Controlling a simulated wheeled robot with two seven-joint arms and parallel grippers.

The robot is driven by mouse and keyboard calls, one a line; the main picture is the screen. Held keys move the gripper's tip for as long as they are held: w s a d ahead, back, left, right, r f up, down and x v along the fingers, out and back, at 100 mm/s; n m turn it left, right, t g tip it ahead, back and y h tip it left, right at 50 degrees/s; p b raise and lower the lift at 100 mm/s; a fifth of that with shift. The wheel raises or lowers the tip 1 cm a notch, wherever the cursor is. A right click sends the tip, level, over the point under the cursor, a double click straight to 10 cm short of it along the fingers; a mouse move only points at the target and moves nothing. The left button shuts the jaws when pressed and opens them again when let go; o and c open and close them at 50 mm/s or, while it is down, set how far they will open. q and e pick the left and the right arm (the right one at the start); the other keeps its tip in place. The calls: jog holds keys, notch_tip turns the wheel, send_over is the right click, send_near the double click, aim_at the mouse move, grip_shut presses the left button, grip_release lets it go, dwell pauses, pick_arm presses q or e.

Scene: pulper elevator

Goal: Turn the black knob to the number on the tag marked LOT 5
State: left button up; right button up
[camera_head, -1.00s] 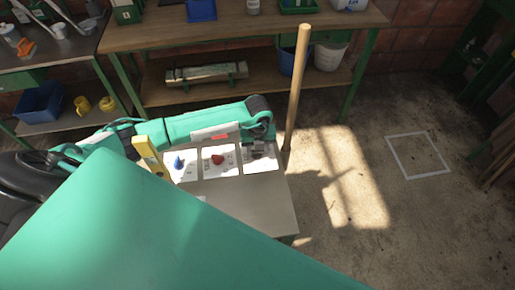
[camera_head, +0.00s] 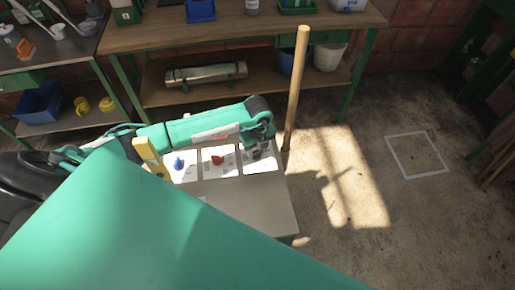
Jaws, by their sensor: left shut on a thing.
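My left arm reaches in from the left over a small grey table (camera_head: 250,205). Its gripper (camera_head: 258,154) points down onto the rightmost of three white dial plates (camera_head: 262,166) and is shut on the black knob, which the gripper mostly hides. A red knob (camera_head: 217,160) sits on the middle plate and a blue knob (camera_head: 178,163) on the left plate. I cannot read the dial numbers. No tag marked LOT 5 is legible; a white paper edge (camera_head: 203,198) shows near the table's middle, partly covered by my green body. My right gripper is out of view.
A yellow upright block (camera_head: 148,155) stands at the table's left. A wooden pole (camera_head: 296,90) stands just behind the table's right corner. A wooden workbench (camera_head: 230,32) with bins and buckets is behind. The floor to the right is open, with a white square outline (camera_head: 417,155).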

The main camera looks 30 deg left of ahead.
aim_at(257, 151)
pick_arm(q)
jog(key=o, duration=1)
jog(key=shift+r+b, duration=1.2)
jog(key=shift+r, duration=5.75)
